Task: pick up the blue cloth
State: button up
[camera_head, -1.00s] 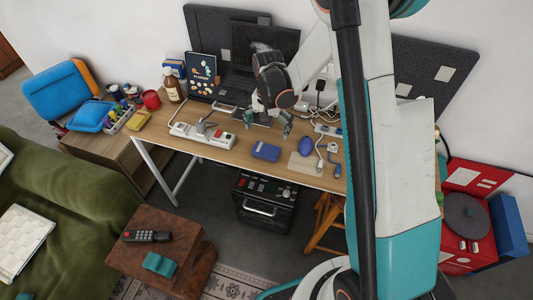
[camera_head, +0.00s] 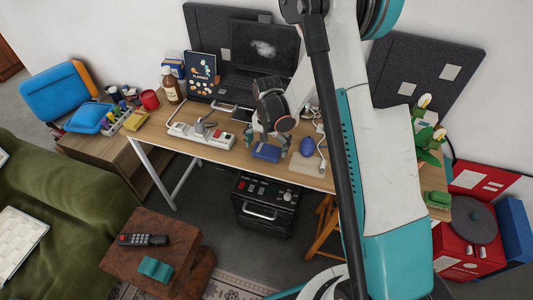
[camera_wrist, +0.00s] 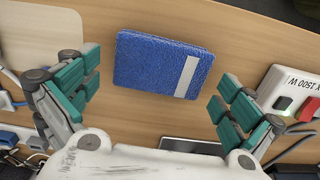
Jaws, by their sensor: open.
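The blue cloth (camera_head: 267,152) is a small folded rectangle lying flat near the front edge of the wooden desk. In the wrist view the blue cloth (camera_wrist: 163,64) shows a rough weave and a pale grey strip near its right end. My gripper (camera_head: 268,138) is above the desk, just behind the cloth in the head view. In the wrist view my gripper (camera_wrist: 158,98) has its teal fingers wide apart, with the cloth beyond and between them. Nothing is held.
A white power strip (camera_head: 201,136) lies left of the cloth; it also shows in the wrist view (camera_wrist: 294,98). A blue mouse-like object (camera_head: 307,146) and a beige pad (camera_head: 304,165) lie to the right. A laptop (camera_head: 262,62) stands behind. Bare wood surrounds the cloth.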

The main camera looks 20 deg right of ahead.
aim_at(267, 148)
jog(key=c, duration=0.9)
jog(key=shift+r, duration=0.15)
notch_tip(267, 148, up, 20)
jog(key=p, duration=0.6)
jog(key=shift+o, duration=0.5)
